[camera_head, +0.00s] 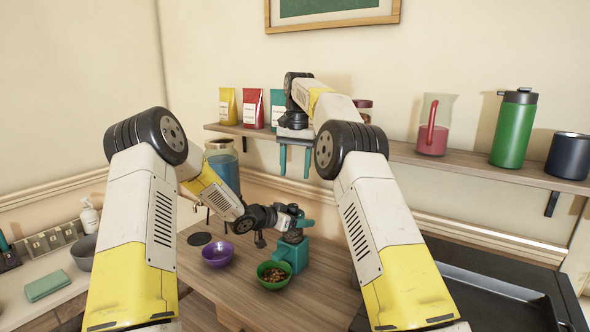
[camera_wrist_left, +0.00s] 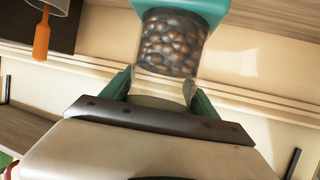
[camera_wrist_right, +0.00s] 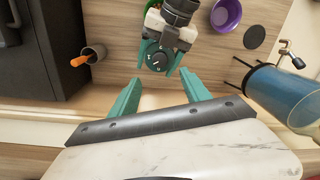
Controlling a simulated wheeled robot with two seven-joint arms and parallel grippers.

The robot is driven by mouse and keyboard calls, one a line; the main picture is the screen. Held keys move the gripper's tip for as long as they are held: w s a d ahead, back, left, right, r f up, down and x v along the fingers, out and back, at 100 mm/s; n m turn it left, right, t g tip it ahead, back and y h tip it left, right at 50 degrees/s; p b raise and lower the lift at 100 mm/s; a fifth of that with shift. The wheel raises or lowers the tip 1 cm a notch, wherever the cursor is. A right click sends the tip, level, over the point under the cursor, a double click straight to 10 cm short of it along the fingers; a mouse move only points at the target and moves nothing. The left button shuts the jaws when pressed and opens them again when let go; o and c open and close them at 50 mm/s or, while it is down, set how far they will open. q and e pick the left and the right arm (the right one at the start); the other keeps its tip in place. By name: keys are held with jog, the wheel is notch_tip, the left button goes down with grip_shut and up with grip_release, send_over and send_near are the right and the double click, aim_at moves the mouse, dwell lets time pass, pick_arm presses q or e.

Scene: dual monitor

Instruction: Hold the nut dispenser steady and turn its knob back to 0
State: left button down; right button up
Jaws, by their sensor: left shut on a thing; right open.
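The nut dispenser stands on the wooden table with its teal base (camera_head: 294,252) behind the green bowl of nuts (camera_head: 273,274). Its clear jar of nuts (camera_wrist_left: 172,45) shows close in the left wrist view. My left gripper (camera_head: 288,222) is shut around the jar, one teal finger on each side (camera_wrist_left: 160,95). The dark round knob (camera_wrist_right: 157,58) with white marks faces the right wrist camera; its exact setting is too small to read. My right gripper (camera_head: 295,160) points down above the dispenser, open and empty, its fingers (camera_wrist_right: 162,92) apart and short of the knob.
A purple bowl (camera_head: 217,254) and dark coaster (camera_head: 199,239) lie left of the dispenser. A blue drink jar (camera_head: 222,165) stands behind. The shelf (camera_head: 480,171) near my right arm holds bags, a pitcher and a green bottle (camera_head: 513,130).

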aim_at(293, 206)
jog(key=f, duration=1.1)
jog(key=shift+a+f, duration=0.3)
grip_shut()
